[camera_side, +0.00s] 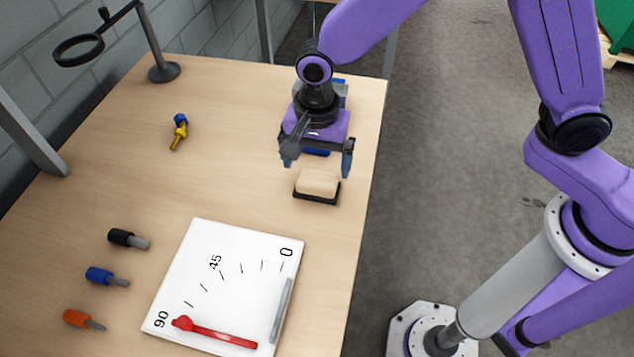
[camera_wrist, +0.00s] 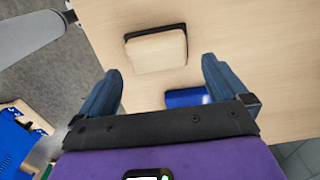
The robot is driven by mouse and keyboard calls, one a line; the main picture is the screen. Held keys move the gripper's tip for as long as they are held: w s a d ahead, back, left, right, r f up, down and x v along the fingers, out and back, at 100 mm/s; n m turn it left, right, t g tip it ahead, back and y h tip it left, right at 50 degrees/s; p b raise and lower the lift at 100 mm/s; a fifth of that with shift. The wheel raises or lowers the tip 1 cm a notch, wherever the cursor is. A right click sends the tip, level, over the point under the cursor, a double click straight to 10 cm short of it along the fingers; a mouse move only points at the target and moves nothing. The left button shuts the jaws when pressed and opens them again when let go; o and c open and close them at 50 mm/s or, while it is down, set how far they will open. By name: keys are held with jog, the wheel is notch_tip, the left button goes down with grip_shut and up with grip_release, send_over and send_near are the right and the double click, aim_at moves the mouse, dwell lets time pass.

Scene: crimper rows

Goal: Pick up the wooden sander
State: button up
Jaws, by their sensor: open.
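The wooden sander (camera_side: 318,184) is a pale wood block with a dark base. It lies on the table near the right edge in the side view. In the wrist view the sander (camera_wrist: 156,50) lies beyond the fingertips, near the top middle. My gripper (camera_side: 317,166) is open and empty above the table, just behind the sander in the side view. Its two blue-grey fingers also show in the wrist view (camera_wrist: 162,72), spread apart. The sander is not between the fingers.
A blue object (camera_wrist: 187,97) lies close to the sander, partly hidden by my gripper in the side view. A white angle board (camera_side: 225,280) with a red pointer lies in front. Black (camera_side: 128,239), blue (camera_side: 106,276) and orange (camera_side: 83,320) handled tools lie left. A yellow-blue tool (camera_side: 179,131) lies behind.

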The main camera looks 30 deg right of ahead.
aim_at(317, 178)
jog(key=f, duration=0.5)
jog(key=shift+s+a, duration=0.15)
jog(key=shift+s, duration=0.2)
jog(key=c, duration=0.8)
jog(key=shift+r, duration=0.15)
